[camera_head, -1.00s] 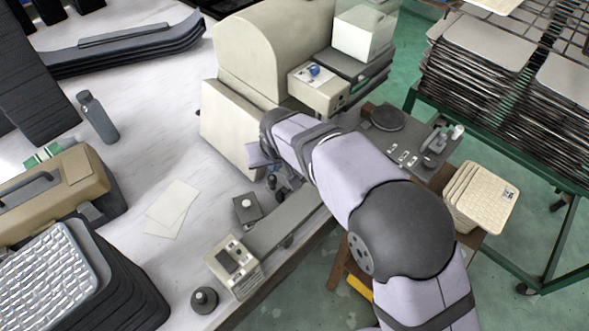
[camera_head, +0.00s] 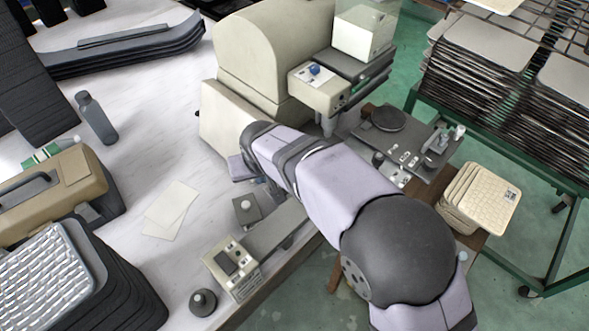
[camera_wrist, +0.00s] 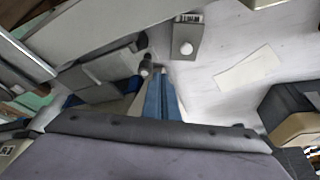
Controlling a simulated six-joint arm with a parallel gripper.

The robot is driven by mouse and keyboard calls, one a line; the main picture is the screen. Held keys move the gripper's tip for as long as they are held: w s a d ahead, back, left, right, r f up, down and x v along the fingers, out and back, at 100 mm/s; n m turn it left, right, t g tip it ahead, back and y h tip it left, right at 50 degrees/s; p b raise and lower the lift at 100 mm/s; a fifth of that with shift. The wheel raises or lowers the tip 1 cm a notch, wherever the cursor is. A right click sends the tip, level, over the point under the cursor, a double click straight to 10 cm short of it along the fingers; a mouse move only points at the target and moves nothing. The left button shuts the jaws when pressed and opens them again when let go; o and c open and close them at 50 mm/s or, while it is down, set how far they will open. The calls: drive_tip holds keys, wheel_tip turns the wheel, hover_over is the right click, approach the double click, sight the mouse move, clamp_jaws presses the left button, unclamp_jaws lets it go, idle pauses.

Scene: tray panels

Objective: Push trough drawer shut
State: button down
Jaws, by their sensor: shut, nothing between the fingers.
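The cream machine with a rounded cover (camera_head: 270,50) stands at the back of the table in the head view. A grey box-like part (camera_wrist: 100,72), possibly the trough drawer, shows left of centre in the wrist view. A dark round knob (camera_wrist: 146,64) is at its right end. I cannot tell how far any drawer stands out. My gripper (camera_wrist: 159,76) is shut and empty. Its tips look close to the knob, but contact is unclear. In the head view my arm hides the fingers and much of the machine's front.
A small grey box with a white knob (camera_head: 245,208) stands beside a long grey bar (camera_head: 275,232). A control box (camera_head: 232,266) and a dark round knob (camera_head: 203,301) are near the table edge. Papers (camera_head: 170,209) lie left; bare table surrounds them.

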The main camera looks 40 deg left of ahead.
wheel_tip(320, 180, down, 6)
drive_tip(key=b, duration=0.3)
drive_tip(key=shift+b, duration=0.4)
drive_tip(key=shift+w+r, duration=0.1)
drive_tip(key=shift+w, duration=0.1)
idle(1.8)
drive_tip(key=shift+w+p, duration=1.1)
drive_tip(key=shift+w, duration=2.35)
drive_tip(key=shift+w+p, duration=0.55)
drive_tip(key=shift+w, duration=1.5)
drive_tip(key=shift+s, duration=0.6)
